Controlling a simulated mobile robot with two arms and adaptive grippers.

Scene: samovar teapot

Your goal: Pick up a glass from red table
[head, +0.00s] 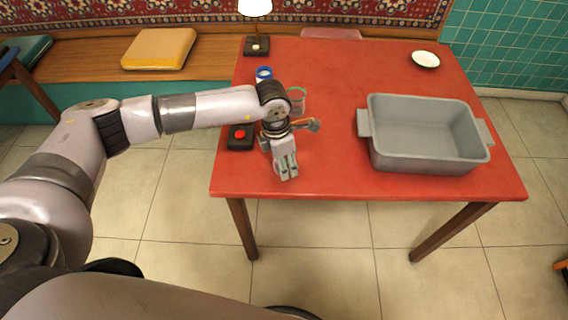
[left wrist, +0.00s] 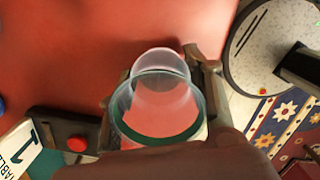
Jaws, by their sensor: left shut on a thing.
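In the left wrist view, a clear glass (left wrist: 160,105) with a green rim sits between the fingers of my left gripper (left wrist: 160,95), its rim toward the camera. In the head view, my left gripper (head: 287,172) points down over the left part of the red table (head: 340,80). A clear glass with a green rim (head: 298,101) shows just behind my left wrist, partly hidden; I cannot tell if it is the same glass. My right gripper is not in view.
A grey tub (head: 425,165) stands on the right of the table. A black box with a red button (head: 239,136) is left of the gripper. The middle of the table is clear.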

